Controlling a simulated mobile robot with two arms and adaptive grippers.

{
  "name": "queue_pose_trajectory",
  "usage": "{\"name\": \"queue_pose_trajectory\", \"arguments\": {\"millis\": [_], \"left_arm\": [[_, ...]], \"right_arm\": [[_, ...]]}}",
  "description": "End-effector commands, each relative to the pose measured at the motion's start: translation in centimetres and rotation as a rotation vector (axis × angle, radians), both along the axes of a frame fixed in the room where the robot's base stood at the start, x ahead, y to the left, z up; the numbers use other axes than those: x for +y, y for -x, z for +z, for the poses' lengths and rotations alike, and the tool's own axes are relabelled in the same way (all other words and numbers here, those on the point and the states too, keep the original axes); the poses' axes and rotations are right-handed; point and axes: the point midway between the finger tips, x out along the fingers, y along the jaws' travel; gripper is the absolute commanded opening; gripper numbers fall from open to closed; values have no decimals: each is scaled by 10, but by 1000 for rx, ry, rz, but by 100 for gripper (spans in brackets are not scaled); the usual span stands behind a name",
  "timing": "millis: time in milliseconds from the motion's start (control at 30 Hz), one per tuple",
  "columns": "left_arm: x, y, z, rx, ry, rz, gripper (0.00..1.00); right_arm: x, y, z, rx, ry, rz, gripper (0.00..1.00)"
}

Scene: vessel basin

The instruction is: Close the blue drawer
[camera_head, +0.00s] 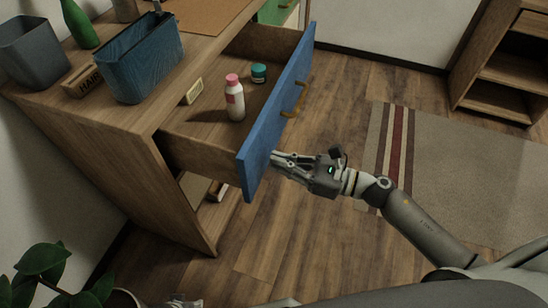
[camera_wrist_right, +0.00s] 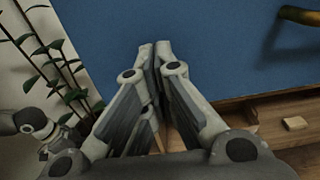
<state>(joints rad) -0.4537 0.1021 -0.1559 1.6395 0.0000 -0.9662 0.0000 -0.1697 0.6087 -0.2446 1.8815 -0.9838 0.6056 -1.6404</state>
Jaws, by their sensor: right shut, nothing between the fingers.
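The blue drawer (camera_head: 262,138) is pulled well out of the wooden cabinet; its blue front also fills the upper wrist view (camera_wrist_right: 215,50). A brass handle (camera_head: 293,98) is on the front. My right gripper (camera_head: 277,158) is shut and empty, its fingertips at the near part of the blue front, beside the handle. In the wrist view the closed tips (camera_wrist_right: 155,45) point at the blue face; I cannot tell if they touch it. A small grey piece (camera_head: 185,301) at the bottom edge looks like part of my left gripper; its fingers cannot be made out.
Inside the drawer stand a white bottle with a pink cap (camera_head: 235,98), a teal jar (camera_head: 259,73) and a small pale box (camera_head: 193,91). On the cabinet top are a blue basket (camera_head: 140,70), a grey bin (camera_head: 30,52) and a green bottle (camera_head: 79,27). A plant (camera_head: 45,262) stands lower left.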

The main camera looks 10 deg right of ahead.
Motion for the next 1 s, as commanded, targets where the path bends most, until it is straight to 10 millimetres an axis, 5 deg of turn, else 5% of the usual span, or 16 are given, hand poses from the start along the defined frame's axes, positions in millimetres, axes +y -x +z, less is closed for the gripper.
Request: {"name": "queue_pose_trajectory", "arguments": {"millis": [767, 1000], "left_arm": [[1, 4, -9, 3, -1, -1, 50], [1, 4, -8, 6, -1, -1, 50]], "right_arm": [[19, -13, 0, 1, -2, 0, 0], [41, -28, 1, -1, -2, 0, 0]]}}
